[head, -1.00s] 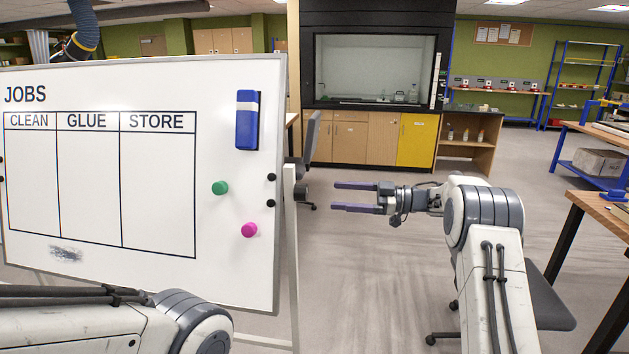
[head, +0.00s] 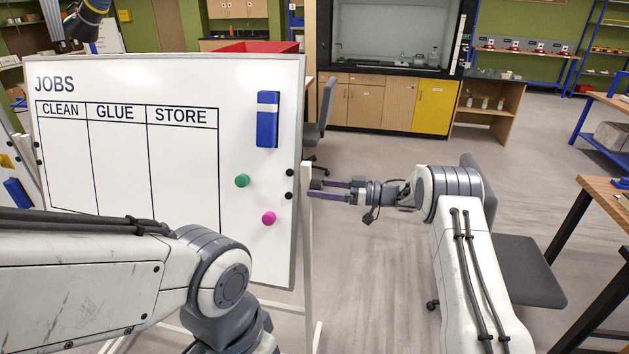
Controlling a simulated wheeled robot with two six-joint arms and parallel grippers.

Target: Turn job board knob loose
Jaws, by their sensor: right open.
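The white job board (head: 262,75), headed JOBS with CLEAN, GLUE and STORE columns, stands at the left on a white stand (head: 306,225). A small dark knob (head: 317,184) shows at the stand's post, just right of the board's edge. My right gripper (head: 318,190) is open, its purple-grey fingers pointing left with the tips at the knob. I cannot tell whether the knob is between the fingers or whether they touch it. My left arm crosses the lower left in front of the board; its gripper is out of view.
The board carries a blue eraser (head: 267,120), a green magnet (head: 242,181), a pink magnet (head: 268,218) and black dots near its right edge. A grey chair (head: 320,115) stands behind it. A wooden table (head: 610,192) is at the right. Open floor lies beyond my right arm.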

